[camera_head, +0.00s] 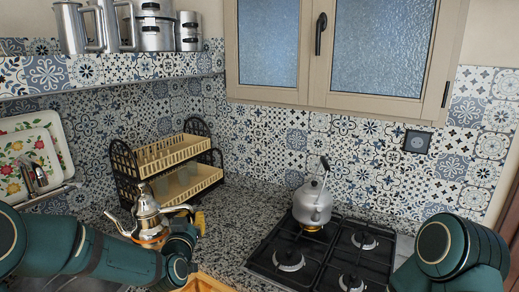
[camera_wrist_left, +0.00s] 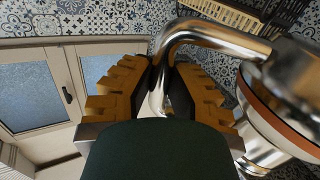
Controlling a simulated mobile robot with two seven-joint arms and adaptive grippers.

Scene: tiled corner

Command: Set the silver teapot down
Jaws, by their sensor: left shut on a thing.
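The silver teapot (camera_head: 147,213) has a domed lid, a thin spout to the left and an orange band low on its body. It looks upright near the counter at the left; I cannot tell whether its base touches the surface. My left gripper (camera_head: 181,217) is at its right side, with yellow fingers. In the left wrist view the toothed fingers (camera_wrist_left: 160,88) are shut on the teapot's curved metal handle (camera_wrist_left: 205,32), with the teapot's body (camera_wrist_left: 290,90) to the right. My right arm shows at the right edge of the head view, but its gripper is out of view.
A dish rack (camera_head: 168,160) stands behind the teapot. A gas hob (camera_head: 270,262) with a grey kettle (camera_head: 313,203) is to the right. The granite counter (camera_head: 237,220) between them is clear. A shelf (camera_head: 130,72) with metal pots hangs above.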

